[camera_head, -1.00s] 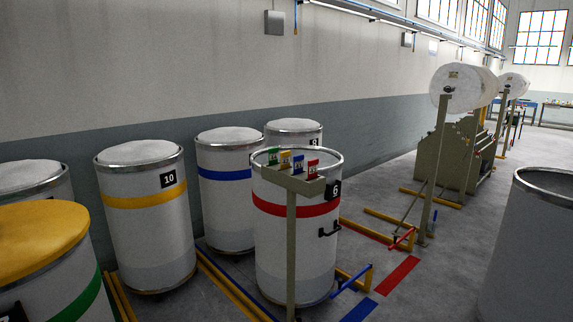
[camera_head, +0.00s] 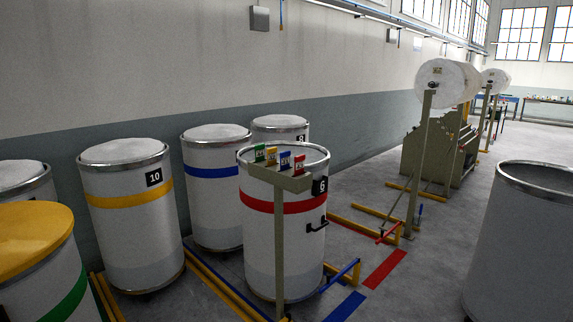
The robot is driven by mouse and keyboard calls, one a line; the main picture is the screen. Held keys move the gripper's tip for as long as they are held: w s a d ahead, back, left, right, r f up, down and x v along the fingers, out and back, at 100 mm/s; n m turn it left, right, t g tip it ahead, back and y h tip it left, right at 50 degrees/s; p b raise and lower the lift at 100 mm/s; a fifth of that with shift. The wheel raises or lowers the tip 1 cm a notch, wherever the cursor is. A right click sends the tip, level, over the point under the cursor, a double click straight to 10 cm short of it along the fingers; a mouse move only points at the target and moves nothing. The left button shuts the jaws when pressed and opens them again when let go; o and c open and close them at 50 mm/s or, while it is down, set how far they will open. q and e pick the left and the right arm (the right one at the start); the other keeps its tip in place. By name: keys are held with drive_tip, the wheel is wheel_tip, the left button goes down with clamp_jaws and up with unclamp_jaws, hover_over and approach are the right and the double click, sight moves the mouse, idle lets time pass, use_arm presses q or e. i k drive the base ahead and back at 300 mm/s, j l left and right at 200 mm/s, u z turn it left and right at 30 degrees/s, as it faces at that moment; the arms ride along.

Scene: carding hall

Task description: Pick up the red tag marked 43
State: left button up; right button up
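A red tag (camera_head: 299,162) stands at the right end of a row of small tags on a beige post-mounted rack (camera_head: 280,180). Its white label is too small to read. To its left stand a blue tag (camera_head: 284,159), a yellow tag (camera_head: 271,154) and a green tag (camera_head: 259,153). The rack stands in front of the white can marked 6 (camera_head: 262,240), which has a red band. Neither of my grippers is in view.
Cans marked 10 (camera_head: 130,232) and 8 (camera_head: 281,122) stand by the wall, with a blue-banded can (camera_head: 214,205) between. A large grey can (camera_head: 520,250) stands at right. Low coloured bars and a roll stand (camera_head: 420,165) edge the floor. Free floor (camera_head: 420,275) lies right of centre.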

sight(299, 164)
drive_tip(key=i+l+z, duration=0.1)
drive_tip(key=i+l, duration=0.55)
drive_tip(key=i+l+z, duration=0.1)
drive_tip(key=i+l, duration=0.5)
drive_tip(key=i, duration=0.2)
